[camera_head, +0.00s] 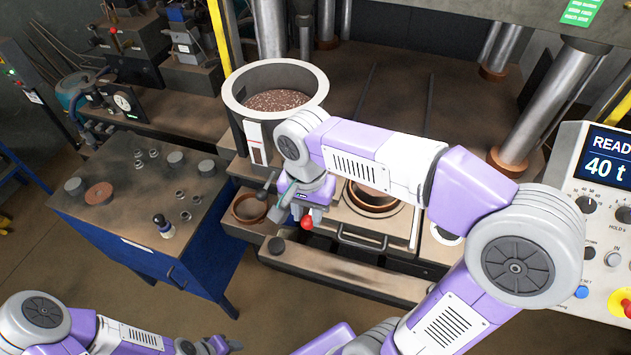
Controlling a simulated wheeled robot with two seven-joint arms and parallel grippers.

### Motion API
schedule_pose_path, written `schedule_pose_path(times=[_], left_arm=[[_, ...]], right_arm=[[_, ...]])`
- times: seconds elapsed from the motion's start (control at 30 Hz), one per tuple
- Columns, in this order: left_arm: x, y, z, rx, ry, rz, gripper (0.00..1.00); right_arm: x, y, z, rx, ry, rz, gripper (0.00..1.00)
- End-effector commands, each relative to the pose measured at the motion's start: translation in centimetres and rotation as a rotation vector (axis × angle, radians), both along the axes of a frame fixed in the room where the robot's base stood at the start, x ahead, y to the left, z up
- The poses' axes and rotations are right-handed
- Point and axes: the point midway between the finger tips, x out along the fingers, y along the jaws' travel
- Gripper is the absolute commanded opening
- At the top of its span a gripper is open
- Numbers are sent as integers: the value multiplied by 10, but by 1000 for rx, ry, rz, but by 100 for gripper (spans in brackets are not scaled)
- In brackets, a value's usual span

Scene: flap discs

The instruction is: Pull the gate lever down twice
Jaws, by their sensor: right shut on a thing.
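The gate lever shows mainly as a red ball knob (307,223) on the press front, below the hopper (240,100) of brown granules. My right gripper (298,212) reaches down over the lever and is shut on it. The red knob sticks out just under the jaws. Most of the lever's shaft is hidden behind the gripper and wrist. My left gripper (226,345) is low at the bottom edge, away from the lever, and its jaws are too small and dark to read.
A round copper-coloured cup (248,208) and a dark lever stand just left of my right gripper. A drawer handle (362,240) lies to its right. A blue-sided workbench (130,215) with small parts stands left. A control panel (600,180) is at right.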

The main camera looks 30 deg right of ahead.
Motion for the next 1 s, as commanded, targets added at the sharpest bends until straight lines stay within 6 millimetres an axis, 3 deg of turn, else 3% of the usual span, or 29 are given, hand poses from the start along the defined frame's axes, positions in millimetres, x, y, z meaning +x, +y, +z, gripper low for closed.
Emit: schedule_pose_path(times=[0.8, 1.0], left_arm=[[0, 0, 68, 0, 0, 0, 48], [0, 0, 73, 0, 0, 0, 48]], right_arm=[[0, 0, 78, 0, -1, 0, 26], [0, 0, 84, 0, -1, -1, 26]])
